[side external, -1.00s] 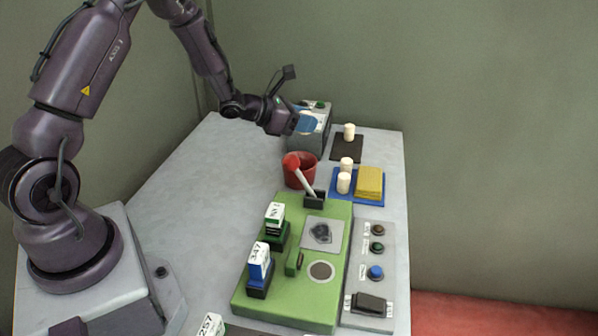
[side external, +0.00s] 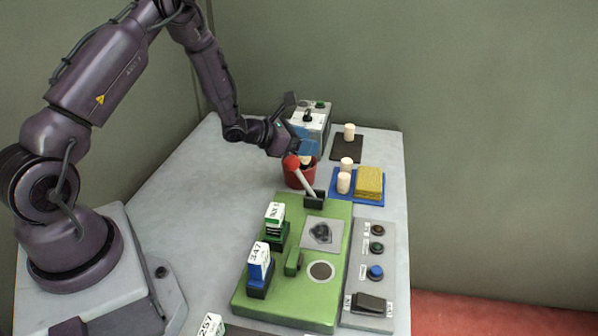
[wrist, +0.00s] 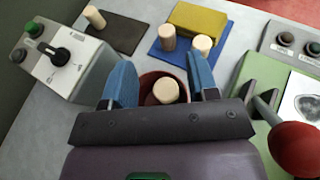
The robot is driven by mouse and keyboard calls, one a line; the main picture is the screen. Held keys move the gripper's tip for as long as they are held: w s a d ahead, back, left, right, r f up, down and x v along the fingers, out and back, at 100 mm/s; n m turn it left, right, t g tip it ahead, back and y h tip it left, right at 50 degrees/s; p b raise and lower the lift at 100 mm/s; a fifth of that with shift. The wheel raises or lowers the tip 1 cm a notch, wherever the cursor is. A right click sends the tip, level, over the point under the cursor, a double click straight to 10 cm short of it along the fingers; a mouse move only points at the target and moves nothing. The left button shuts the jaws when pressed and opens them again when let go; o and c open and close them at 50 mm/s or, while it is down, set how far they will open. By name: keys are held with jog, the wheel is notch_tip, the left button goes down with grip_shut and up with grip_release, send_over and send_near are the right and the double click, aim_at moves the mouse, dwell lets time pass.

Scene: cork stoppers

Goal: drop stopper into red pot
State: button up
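The red pot (side external: 299,179) stands behind the green board, its mouth partly hidden by a red-knobbed lever. My gripper (side external: 304,148) is just above the pot, pointing down. In the wrist view its blue fingers (wrist: 160,90) are wide apart, with gaps on both sides of a pale cork stopper (wrist: 166,90). That stopper is within the outline of the pot's mouth; it also shows at the mouth in the side view (side external: 306,161). Whether it rests on the bottom is hidden. Other pale stoppers stand on a dark mat (side external: 344,154) and a blue tray (side external: 345,198).
A yellow block (side external: 369,182) lies on the blue tray, right of the pot. A grey box with a knob (side external: 312,128) stands close behind the pot. The lever's red ball (side external: 291,162) is close in front of my gripper. The grey table is clear at left.

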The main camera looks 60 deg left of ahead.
jog(key=shift+o, duration=0.2)
jog(key=shift+s, duration=0.1)
jog(key=v, duration=1.2)
jog(key=shift+s, duration=0.4)
jog(key=shift+a+r, duration=0.1)
